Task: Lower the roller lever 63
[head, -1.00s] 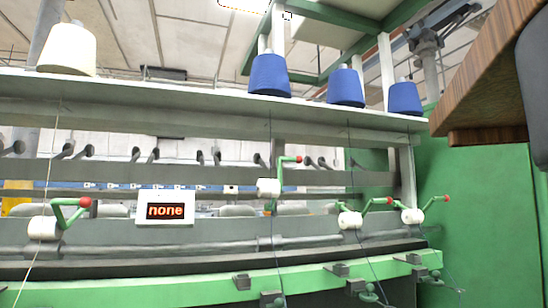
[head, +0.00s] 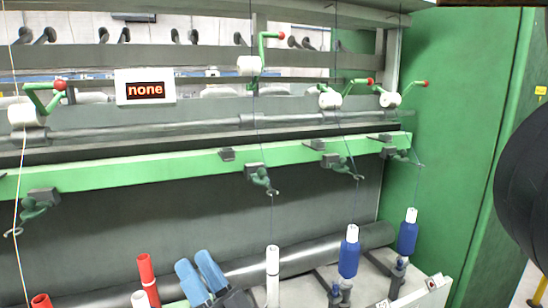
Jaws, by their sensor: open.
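Several green roller levers with red knobs and white rollers line the spinning frame. No number is legible, so I cannot tell which is 63. The middle lever (head: 263,48) stands higher than the others, its white roller (head: 249,66) raised above the rail. The left lever (head: 40,100) and two right levers (head: 352,88) (head: 409,88) sit lower, with their rollers near the grey bar. My gripper (head: 198,272) shows at the bottom, its two light blue fingers apart and empty. It is well below the levers, in front of the lower roller.
A display reading "none" (head: 145,89) hangs left of the middle lever. A green rail (head: 190,161) with thread guides crosses below. Bobbins stand along the bottom: red (head: 147,275), white (head: 272,275) and blue (head: 349,255). A green end wall (head: 450,130) closes the right side.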

